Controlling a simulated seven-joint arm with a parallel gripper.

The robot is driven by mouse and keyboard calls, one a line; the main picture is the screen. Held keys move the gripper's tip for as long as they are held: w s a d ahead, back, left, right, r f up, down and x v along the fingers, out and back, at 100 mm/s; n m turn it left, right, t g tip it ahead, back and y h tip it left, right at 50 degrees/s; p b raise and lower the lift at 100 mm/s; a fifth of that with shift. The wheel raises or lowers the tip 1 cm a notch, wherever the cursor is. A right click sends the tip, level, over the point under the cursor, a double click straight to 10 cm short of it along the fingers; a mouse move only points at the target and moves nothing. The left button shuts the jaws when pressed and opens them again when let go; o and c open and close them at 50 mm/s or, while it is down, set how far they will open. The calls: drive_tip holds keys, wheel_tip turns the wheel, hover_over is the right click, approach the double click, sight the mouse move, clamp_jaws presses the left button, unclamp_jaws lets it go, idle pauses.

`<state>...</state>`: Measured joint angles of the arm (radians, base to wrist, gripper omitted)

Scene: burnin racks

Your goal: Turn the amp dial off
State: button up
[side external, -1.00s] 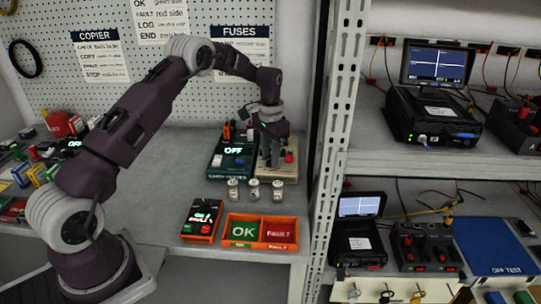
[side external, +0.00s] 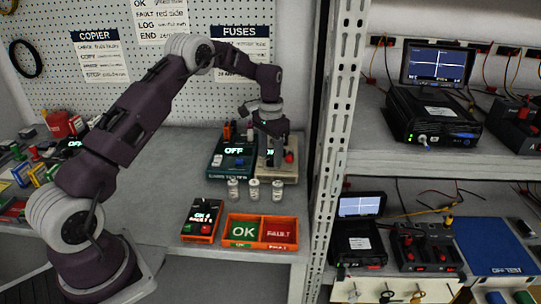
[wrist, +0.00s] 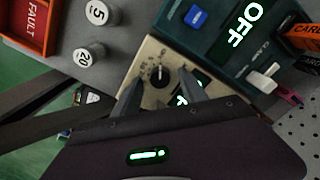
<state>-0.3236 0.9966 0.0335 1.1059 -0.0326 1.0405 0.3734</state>
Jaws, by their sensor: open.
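The beige meter box (wrist: 150,55) has a round black dial (wrist: 160,76) with a pale pointer and small marks around it. Which mark the pointer is at is too small to tell. A lit display (wrist: 183,98) on the box is partly covered by a finger. My gripper (wrist: 160,85) is open, its two fingers on either side of the dial in the wrist view. I cannot tell whether they touch it. In the side view my gripper (side external: 271,143) is over the beige box (side external: 290,174), hiding the dial.
A dark green tester (side external: 234,160) reading OFF stands directly left of the beige box. Several small jars (side external: 254,190) stand in front. An orange OK/FAULT tray (side external: 275,245) is nearer the front edge. A metal rack post (side external: 335,130) rises close on the right.

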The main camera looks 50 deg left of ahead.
sight(271, 159)
wheel_tip(271, 159, up, 6)
drive_tip(key=shift+r, duration=0.25)
drive_tip(key=shift+r, duration=0.1)
drive_tip(key=s+d+r+t, duration=0.2)
drive_tip(key=s+d+r, duration=0.4)
drive_tip(key=s+r, duration=0.25)
drive_tip(key=s+d+r+t, duration=0.1)
drive_tip(key=s+d+r, duration=0.5)
drive_tip(key=s+r, duration=0.3)
drive_tip(key=s+d+f+t, duration=0.1)
drive_tip(key=s+d, duration=0.1)
drive_tip(key=s, duration=0.7)
drive_tip(key=s+d+f+t, duration=0.1)
drive_tip(key=s+d, duration=0.2)
drive_tip(key=s, duration=0.6)
drive_tip(key=shift+s+d+f+t, duration=0.3)
drive_tip(key=shift+f, duration=0.05)
